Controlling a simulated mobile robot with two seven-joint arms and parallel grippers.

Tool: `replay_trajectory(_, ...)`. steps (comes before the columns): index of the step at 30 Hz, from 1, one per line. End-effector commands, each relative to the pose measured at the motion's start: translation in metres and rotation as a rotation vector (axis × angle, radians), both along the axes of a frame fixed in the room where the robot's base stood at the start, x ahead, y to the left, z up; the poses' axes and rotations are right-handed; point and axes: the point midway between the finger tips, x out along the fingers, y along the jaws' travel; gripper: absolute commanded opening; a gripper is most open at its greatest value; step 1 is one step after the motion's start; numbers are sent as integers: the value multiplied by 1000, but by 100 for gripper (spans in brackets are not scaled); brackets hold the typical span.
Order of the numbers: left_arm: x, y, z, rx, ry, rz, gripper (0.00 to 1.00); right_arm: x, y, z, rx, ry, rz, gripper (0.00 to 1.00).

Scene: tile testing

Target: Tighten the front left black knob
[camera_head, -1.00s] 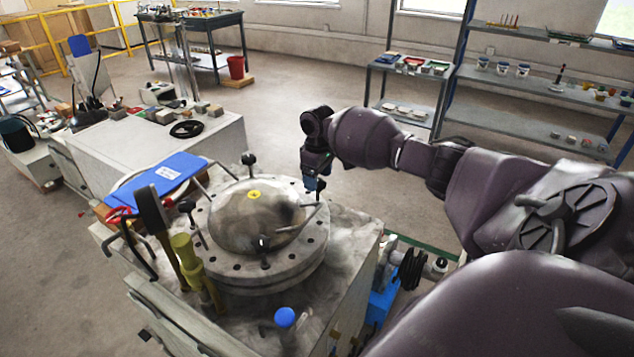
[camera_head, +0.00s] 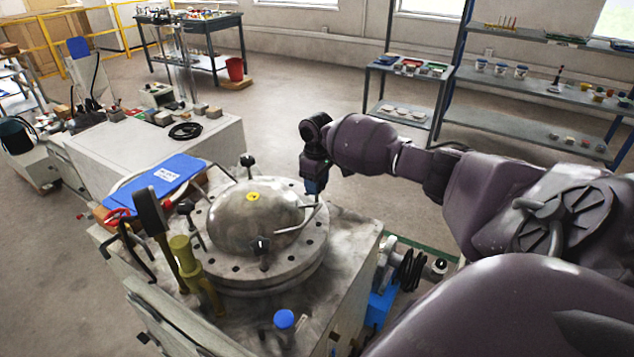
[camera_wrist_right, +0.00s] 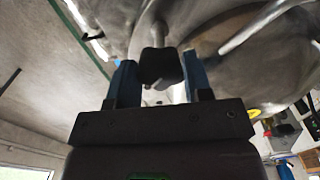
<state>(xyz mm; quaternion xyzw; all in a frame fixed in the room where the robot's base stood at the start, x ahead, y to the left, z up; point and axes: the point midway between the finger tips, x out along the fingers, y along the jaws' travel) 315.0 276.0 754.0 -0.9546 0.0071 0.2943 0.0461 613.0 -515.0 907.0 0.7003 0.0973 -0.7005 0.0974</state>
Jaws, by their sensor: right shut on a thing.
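The round steel vessel (camera_head: 243,217) with a domed top and bolted flange stands on the grey machine. Black knobs show at its back (camera_head: 247,160), its left (camera_head: 186,207) and its front (camera_head: 262,246) in the head view. My right gripper (camera_head: 312,188) is at the vessel's right side, pointing down, and hides the knob there. In the right wrist view that black knob (camera_wrist_right: 161,67) sits between the two blue fingers, and the right gripper (camera_wrist_right: 161,80) is shut on it. My left gripper is not in view.
A blue-capped item (camera_head: 284,319) stands at the machine's front. The floor behind is clear towards the shelves (camera_head: 530,75).

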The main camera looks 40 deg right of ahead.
Motion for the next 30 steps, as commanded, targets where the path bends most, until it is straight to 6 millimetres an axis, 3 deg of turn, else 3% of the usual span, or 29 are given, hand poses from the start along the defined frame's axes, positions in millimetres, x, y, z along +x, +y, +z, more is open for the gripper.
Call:
replay_trajectory(8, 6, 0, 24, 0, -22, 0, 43, 0, 1, 5, 3, -2, -96, 22)
replay_trajectory(24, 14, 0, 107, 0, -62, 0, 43, -1, 2, 4, 3, 5, -570, 22)
replay_trajectory(30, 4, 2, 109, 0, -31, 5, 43, -1, 1, 2, 2, 4, -761, 22)
